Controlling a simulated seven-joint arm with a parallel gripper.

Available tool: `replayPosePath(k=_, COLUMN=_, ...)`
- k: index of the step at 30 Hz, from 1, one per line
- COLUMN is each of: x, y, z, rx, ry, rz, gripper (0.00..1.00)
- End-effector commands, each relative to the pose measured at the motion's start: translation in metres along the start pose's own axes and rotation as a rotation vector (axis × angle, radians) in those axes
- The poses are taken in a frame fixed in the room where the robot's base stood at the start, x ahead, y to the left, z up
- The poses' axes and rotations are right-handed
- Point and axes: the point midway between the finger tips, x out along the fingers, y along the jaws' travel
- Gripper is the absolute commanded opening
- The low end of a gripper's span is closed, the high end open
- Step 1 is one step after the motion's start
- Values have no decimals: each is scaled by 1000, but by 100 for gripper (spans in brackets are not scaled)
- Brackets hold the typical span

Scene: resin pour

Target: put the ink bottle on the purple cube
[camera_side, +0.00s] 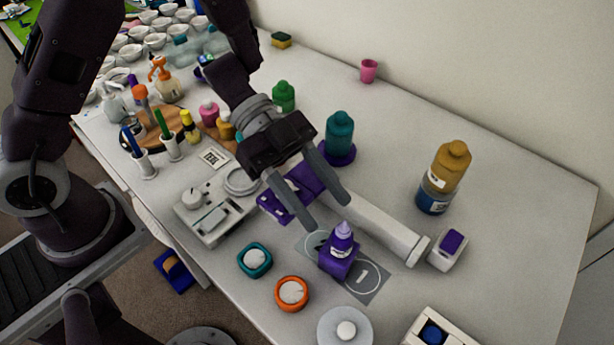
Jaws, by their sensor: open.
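Nothing shows held between the fingers. The exact gap between fingertips and bottle is hard to tell from this one view.
A purple block (292,193) and a long white tube (375,225) lie behind the bottle. A teal-rimmed jar (255,260) and an orange-rimmed jar (292,292) stand in front left. A yellow-brown bottle (447,175) stands at right.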

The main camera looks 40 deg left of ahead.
Motion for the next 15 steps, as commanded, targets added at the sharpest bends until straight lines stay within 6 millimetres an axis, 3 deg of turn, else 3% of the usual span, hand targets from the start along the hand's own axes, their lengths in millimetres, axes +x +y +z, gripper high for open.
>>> replayPosePath(k=3, x=-34, y=-2, z=0, rx=0, ry=-1, rz=-7, gripper=49)
replayPosePath(k=7, x=-62, y=-1, z=0, rx=1, ry=0, rz=-4, gripper=49)
replayPosePath(k=15, x=-81, y=0, z=0, rx=-1, ry=-1, rz=1, gripper=49)
